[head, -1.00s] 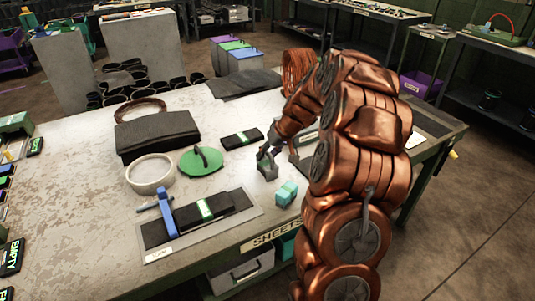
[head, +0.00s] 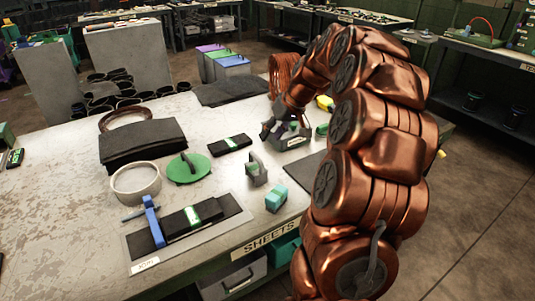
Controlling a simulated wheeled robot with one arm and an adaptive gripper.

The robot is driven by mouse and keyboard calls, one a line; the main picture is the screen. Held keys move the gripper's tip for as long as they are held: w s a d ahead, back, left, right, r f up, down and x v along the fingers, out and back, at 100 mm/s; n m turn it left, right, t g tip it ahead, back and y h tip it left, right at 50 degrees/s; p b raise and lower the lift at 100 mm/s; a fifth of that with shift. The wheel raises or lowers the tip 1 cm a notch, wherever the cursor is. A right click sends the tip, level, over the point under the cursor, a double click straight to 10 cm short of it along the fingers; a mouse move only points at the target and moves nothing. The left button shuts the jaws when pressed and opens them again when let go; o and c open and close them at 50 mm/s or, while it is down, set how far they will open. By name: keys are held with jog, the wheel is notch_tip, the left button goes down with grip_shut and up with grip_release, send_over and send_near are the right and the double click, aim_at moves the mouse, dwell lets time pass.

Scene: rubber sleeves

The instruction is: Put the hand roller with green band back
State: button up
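My gripper (head: 280,133) is over the far right part of the table, at a small grey holder with a pale label (head: 290,143). A small green patch shows by its fingers, but I cannot tell whether it belongs to the hand roller with green band. A green piece (head: 322,130) lies just right of the holder, partly behind my arm. I cannot make out the hand roller for certain. The fingers are too small and dark to show whether they are shut on anything.
A grey upright tool (head: 256,170) and a teal block (head: 276,198) stand near the front edge. A green disc with handle (head: 188,169), a pale ring (head: 136,183) and a mat with a blue clamp (head: 153,222) are left. A yellow item (head: 325,103) is behind.

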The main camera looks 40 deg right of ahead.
jog(key=s+a+n+g, duration=0.15)
jog(key=s+a, duration=0.35)
jog(key=a, duration=0.5)
jog(key=s+a+g, duration=0.2)
jog(key=s+a, duration=0.4)
jog(key=a, duration=0.4)
jog(key=s+a+f+g+h, duration=0.1)
jog(key=s+a+f, duration=0.1)
jog(key=s, duration=0.5)
jog(key=s+a+f+g+h, duration=0.1)
jog(key=s+a, duration=0.1)
jog(key=s, duration=0.6)
jog(key=s+a+f+g, duration=0.1)
jog(key=s+a+f, duration=0.1)
jog(key=s, duration=0.5)
jog(key=shift+s+a+f+h, duration=0.15)
jog(key=shift+a+f+h, duration=0.2)
jog(key=shift+a+h, duration=0.05)
notch_tip(320, 180, up, 5)
jog(key=p, duration=0.4)
jog(key=shift+f+p, duration=0.2)
jog(key=shift+p, duration=0.1)
